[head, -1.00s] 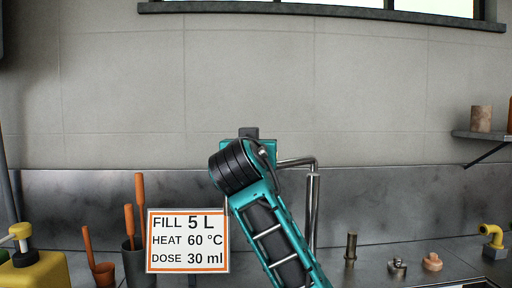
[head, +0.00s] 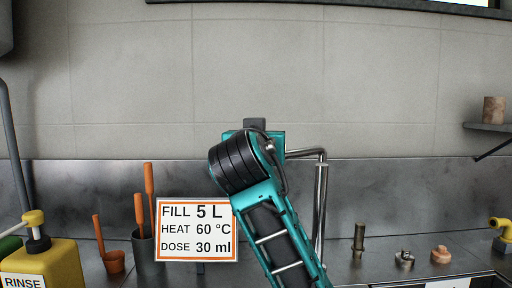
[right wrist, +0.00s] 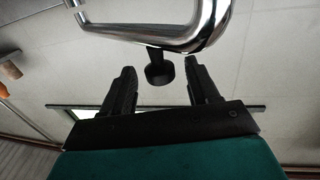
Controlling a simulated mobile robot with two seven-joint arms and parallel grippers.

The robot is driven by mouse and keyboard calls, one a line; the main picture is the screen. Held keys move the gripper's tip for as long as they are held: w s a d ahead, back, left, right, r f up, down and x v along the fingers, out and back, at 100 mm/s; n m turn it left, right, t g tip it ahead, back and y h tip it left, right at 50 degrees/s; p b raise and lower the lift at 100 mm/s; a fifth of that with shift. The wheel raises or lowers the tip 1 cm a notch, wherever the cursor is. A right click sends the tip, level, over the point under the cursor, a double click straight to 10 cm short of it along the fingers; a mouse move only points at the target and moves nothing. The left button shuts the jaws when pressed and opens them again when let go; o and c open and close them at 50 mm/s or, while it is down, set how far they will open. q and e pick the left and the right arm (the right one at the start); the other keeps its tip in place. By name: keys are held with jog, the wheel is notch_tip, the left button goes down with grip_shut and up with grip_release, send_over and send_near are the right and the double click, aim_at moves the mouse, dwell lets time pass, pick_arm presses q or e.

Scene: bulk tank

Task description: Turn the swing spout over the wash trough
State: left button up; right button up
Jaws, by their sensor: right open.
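The chrome swing spout (head: 321,195) shows in the head view as a bent pipe, running right and then down behind my right arm. In the right wrist view the bright chrome bend (right wrist: 205,28) crosses the top, with a dark round knob (right wrist: 159,72) below it. My right gripper (right wrist: 159,75) is open, its two black fingers either side of the knob with gaps on both sides. In the head view my teal right arm hides the gripper's fingers and the spout's base. My left gripper is not in view. I cannot make out the wash trough for certain.
A sign (head: 197,230) reading 5 L, 60 °C and 30 ml stands left of my arm. Orange-handled tools and a yellow RINSE container (head: 42,265) are further left. Small metal fittings (head: 359,238) and a yellow elbow (head: 497,231) are to the right.

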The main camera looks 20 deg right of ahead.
jog(key=v, duration=0.9)
